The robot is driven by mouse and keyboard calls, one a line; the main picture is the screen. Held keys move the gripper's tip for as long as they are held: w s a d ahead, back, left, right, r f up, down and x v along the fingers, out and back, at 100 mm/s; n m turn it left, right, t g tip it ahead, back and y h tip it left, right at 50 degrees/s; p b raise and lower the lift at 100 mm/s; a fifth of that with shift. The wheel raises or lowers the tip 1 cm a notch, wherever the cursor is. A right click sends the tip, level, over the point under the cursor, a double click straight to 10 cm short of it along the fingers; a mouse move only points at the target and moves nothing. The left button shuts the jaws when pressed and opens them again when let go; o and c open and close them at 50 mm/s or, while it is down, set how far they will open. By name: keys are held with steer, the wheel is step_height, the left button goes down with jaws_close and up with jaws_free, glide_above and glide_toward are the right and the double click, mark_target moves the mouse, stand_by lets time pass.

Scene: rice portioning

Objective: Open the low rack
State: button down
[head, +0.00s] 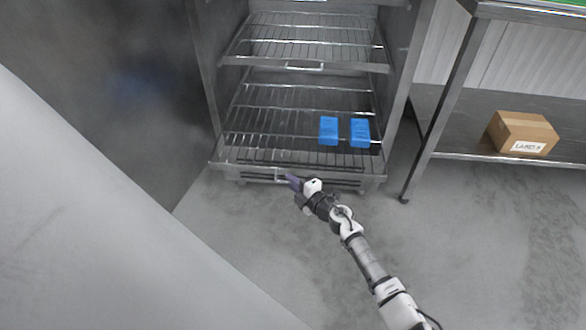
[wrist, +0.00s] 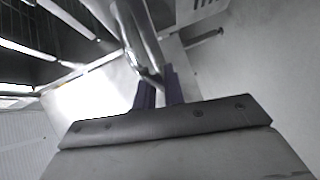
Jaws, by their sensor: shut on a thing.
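The low rack (head: 255,147) is a wire shelf at the bottom of the open steel cabinet. Its front handle (head: 279,175) is a small metal bar at the middle of the front edge. My gripper (head: 292,181) is at this handle, with its dark purple fingers. In the wrist view my gripper (wrist: 159,82) has the curved metal handle (wrist: 140,45) between its two fingers and is shut on it. The fingers hide part of the handle in the head view.
Two blue boxes (head: 328,131) (head: 360,132) lie on the low rack at the right. An upper rack (head: 265,47) with its own handle (head: 305,67) sits above. A steel table (head: 450,130) stands at the right, with a cardboard box (head: 522,128) on its lower shelf. The floor in front is clear.

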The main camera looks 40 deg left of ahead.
steer(key=c, duration=1.5)
jaws_free()
steer(key=p+v, duration=0.2)
steer(key=v, duration=1.1)
steer(key=shift+d, duration=0.35)
steer(key=shift+s, duration=0.15)
